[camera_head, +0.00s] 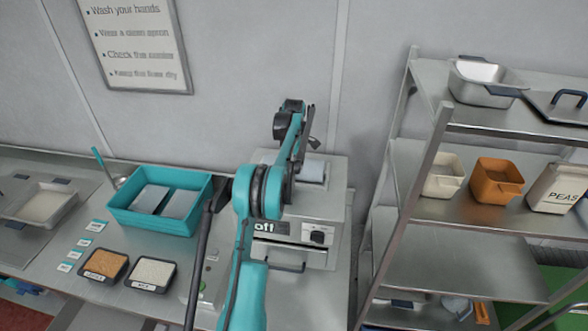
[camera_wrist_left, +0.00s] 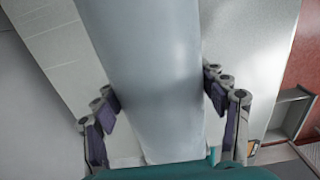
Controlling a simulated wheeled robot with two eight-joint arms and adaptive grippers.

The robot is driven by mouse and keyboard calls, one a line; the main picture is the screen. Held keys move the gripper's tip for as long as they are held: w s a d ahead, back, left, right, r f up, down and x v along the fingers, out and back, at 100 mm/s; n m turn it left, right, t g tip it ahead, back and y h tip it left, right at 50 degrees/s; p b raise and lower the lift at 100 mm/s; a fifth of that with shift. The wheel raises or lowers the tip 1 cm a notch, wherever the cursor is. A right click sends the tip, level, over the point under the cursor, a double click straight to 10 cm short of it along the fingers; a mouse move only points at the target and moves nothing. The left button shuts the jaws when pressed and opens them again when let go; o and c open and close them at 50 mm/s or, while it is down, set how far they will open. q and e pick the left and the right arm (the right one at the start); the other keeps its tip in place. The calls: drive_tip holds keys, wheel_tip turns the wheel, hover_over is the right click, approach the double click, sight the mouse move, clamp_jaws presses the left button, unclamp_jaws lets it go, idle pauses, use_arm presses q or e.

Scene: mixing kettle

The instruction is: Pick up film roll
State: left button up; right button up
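The film roll is a smooth pale blue-grey cylinder. It fills the middle of the left wrist view (camera_wrist_left: 155,70). In the head view, a pale rounded piece that appears to be the roll (camera_head: 313,171) shows on top of the wrapping machine, partly hidden by my arm. My left gripper (camera_wrist_left: 162,95) has its two fingers spread, one at each side of the roll. Their purple pads look close to its edges; contact is unclear. In the head view, my arm reaches over the machine and mostly hides its gripper. My right gripper is not in view.
The grey machine (camera_head: 316,205) stands against the wall. To its left are a teal bin (camera_head: 158,222), black trays of food (camera_head: 105,264) and a metal pan (camera_head: 40,205). A metal shelf rack (camera_head: 480,213) with containers stands to the right.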

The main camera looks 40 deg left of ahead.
use_arm(q)
drive_tip(key=c, duration=0.4)
drive_tip(key=shift+o, duration=0.2)
